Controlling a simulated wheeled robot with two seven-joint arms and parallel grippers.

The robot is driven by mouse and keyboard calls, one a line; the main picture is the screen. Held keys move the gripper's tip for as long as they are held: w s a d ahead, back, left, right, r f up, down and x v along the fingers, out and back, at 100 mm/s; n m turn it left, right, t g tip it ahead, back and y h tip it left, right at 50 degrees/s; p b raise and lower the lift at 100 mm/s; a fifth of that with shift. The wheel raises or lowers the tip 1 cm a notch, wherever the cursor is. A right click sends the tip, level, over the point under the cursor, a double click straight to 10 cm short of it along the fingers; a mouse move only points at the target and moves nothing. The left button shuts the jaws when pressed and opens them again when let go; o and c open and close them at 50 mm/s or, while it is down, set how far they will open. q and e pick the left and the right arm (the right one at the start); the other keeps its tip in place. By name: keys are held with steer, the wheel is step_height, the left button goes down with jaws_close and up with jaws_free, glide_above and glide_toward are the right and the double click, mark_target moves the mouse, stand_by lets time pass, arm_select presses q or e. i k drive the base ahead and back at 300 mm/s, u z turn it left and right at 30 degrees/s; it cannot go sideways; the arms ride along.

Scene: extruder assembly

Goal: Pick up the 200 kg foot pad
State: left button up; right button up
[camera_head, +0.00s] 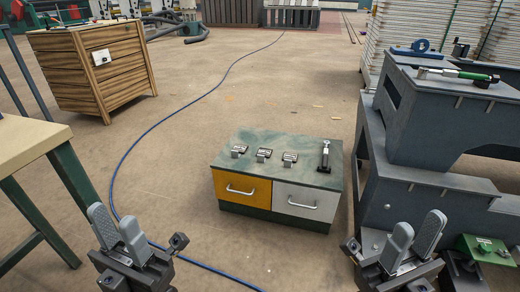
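Three small grey metal pieces stand in a row on top of a low cabinet: a left one (239,151), a middle one (264,155) and a right one (290,159). They look alike, and any weight marking is too small to read, so I cannot tell which is the 200 kg foot pad. A dark upright piece with a stem (325,156) stands to their right. My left gripper (113,216) is open and empty, in front and left of the cabinet. My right gripper (418,223) is open and empty, right of the cabinet, before the grey machine frame.
The low cabinet (287,224) has a yellow and a white drawer. A grey machine frame (440,190) stands close on its right, with a green-handled tool (460,75) on top. A workbench (30,140) is at left. A blue cable crosses the open floor.

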mark_target(263, 153)
steer(key=i, duration=0.9)
